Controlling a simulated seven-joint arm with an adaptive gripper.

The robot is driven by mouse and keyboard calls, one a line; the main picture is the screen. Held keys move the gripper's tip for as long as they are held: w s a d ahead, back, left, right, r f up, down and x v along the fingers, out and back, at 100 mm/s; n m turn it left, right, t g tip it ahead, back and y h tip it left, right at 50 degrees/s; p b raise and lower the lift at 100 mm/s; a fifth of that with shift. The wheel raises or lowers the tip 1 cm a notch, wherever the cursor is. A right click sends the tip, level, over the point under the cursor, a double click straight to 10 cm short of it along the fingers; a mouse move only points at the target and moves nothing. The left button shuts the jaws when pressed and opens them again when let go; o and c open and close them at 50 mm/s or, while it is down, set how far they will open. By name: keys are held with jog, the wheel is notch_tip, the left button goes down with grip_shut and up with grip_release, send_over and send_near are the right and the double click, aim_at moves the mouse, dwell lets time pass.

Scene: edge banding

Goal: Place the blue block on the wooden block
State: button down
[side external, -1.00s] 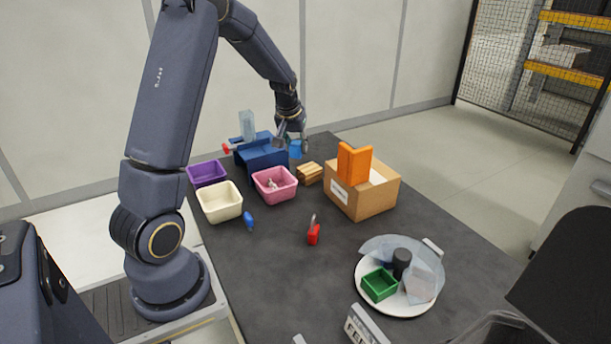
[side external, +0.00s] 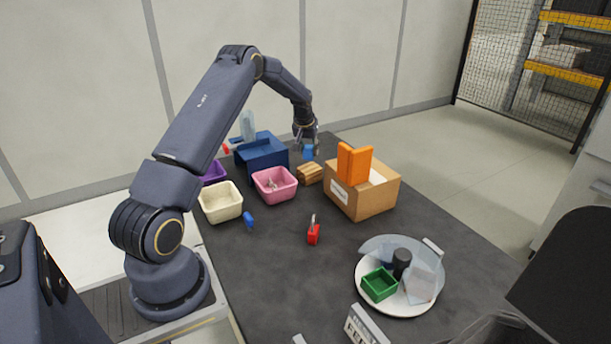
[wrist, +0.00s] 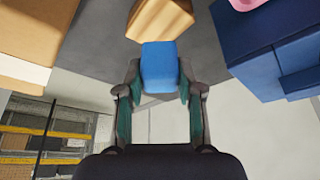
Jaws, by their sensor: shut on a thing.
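The blue block (side external: 308,152) is held in my gripper (side external: 308,143) above the far part of the table. In the wrist view the blue block (wrist: 159,68) sits between the two fingers of my gripper (wrist: 158,85), which are shut on it. The wooden block (side external: 310,174) lies on the table just below and nearer the camera than the blue block. In the wrist view the wooden block (wrist: 160,18) shows just beyond the blue block. The two blocks look apart.
A cardboard box (side external: 365,195) with an orange item stands right of the wooden block. A pink bin (side external: 274,186) and a dark blue bin (side external: 262,152) stand to its left. A cream bin (side external: 220,203) is further left. A white plate (side external: 400,308) with items lies near the front.

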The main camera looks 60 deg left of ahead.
aim_at(309, 157)
jog(key=shift+w+a+f, duration=0.1)
jog(key=shift+w+f, duration=0.05)
jog(key=shift+f, duration=0.1)
jog(key=shift+w+f, duration=0.1)
jog(key=shift+f, duration=1.55)
jog(key=shift+f, duration=0.1)
jog(key=c, duration=0.7)
grip_release()
jog(key=shift+c, duration=0.2)
